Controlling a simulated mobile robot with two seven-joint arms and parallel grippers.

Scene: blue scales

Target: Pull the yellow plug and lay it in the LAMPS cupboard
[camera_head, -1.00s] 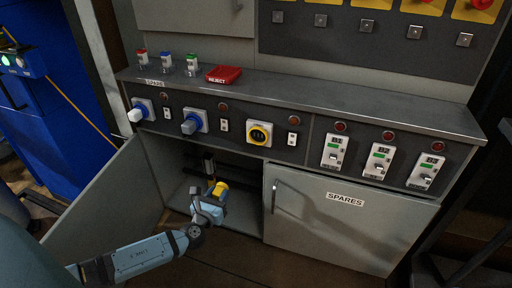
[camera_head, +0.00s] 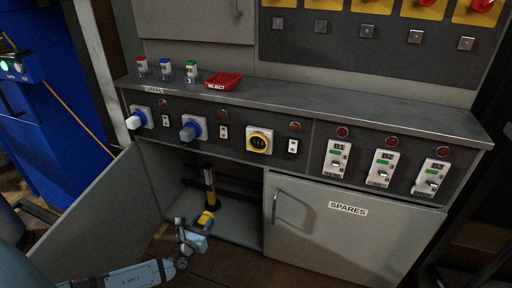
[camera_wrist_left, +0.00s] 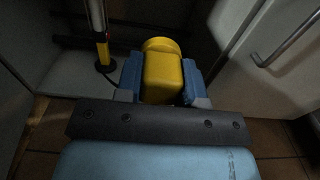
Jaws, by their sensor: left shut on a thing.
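The yellow plug (camera_head: 206,218) is held between the blue fingers of my left gripper (camera_head: 196,236). In the left wrist view the plug (camera_wrist_left: 163,75) points away from my palm, with my left gripper (camera_wrist_left: 162,85) shut around its sides. My gripper is low, in front of the mouth of the open left cupboard (camera_head: 235,222). No label shows on that cupboard; its door (camera_head: 88,215) stands swung open to the left. The yellow socket (camera_head: 259,140) on the panel above is empty. My right gripper is not in view.
A black-and-yellow post (camera_head: 209,185) stands inside the open cupboard, also in the left wrist view (camera_wrist_left: 101,45). The closed SPARES door (camera_head: 330,235) with its handle (camera_head: 275,207) is to the right. A red REJECT tray (camera_head: 223,82) sits on the ledge.

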